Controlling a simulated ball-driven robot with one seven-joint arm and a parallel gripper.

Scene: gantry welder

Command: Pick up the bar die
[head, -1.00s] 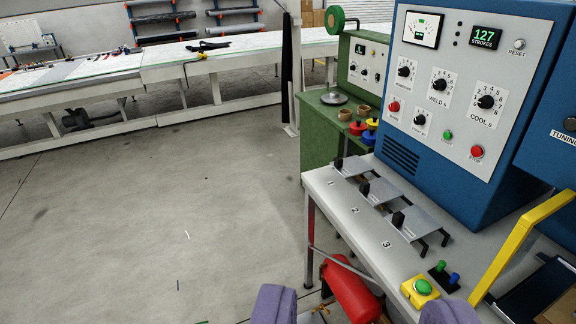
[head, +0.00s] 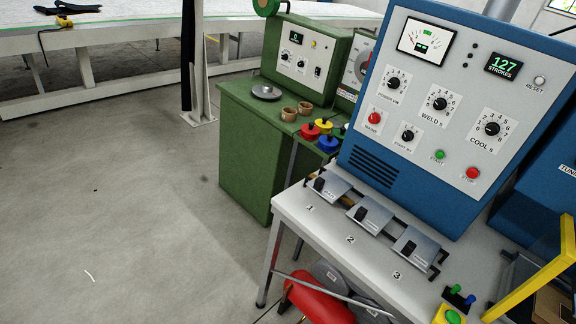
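Three silver plates with small dark blocks lie in a row on a dark rack on the light grey bench (head: 318,232). One is by number 1 (head: 328,188), one by number 2 (head: 370,214) and one by number 3 (head: 415,245). Each has a small label that is too small to read. I cannot tell which one is the bar die. My gripper is not in view.
A blue control cabinet (head: 385,150) stands right behind the plates. A green bench (head: 243,155) with coloured knobs (head: 324,127) stands at the left. A red cylinder (head: 318,298) is below the bench. A yellow bar (head: 540,275) rises at the right. Open floor (head: 110,220) lies left.

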